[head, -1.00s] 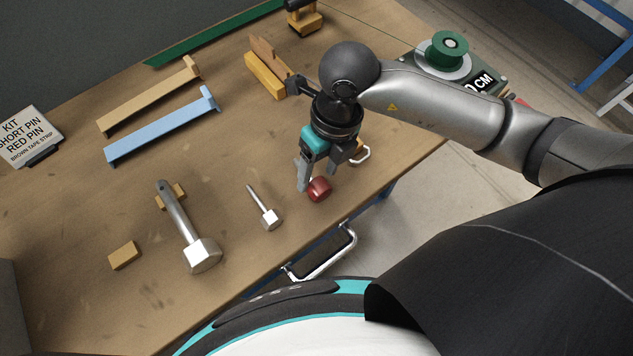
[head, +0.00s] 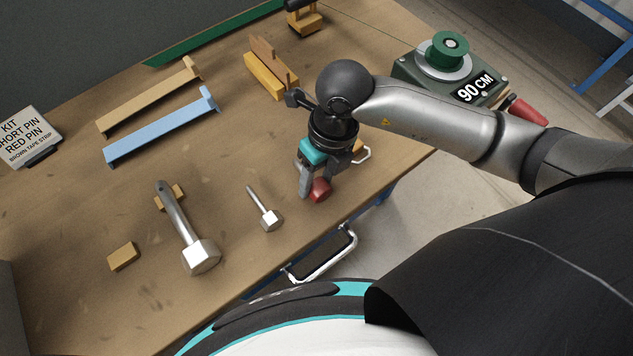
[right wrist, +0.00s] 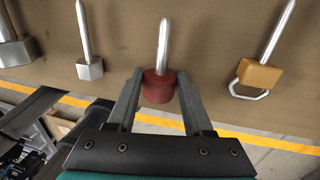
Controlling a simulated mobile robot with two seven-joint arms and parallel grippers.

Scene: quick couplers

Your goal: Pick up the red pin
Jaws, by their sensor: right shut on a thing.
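The red pin (head: 320,190) is at the front edge area of the workbench, in my right gripper (head: 314,188). In the right wrist view its red head (right wrist: 158,88) sits between the two fingers (right wrist: 160,95), and its silver shank (right wrist: 163,42) points away from the gripper. My right gripper is shut on the red head. In the head view the fingers and wrist hide most of the shank. I cannot tell whether the pin still touches the bench. My left gripper is not in view.
A small silver pin (head: 265,210) and a large silver pin (head: 187,228) lie left of the red pin. A kit sign (head: 28,135) stands at the left. Blue (head: 160,130) and tan (head: 150,97) brackets lie behind. A 90 CM reel unit (head: 450,70) stands at the back right.

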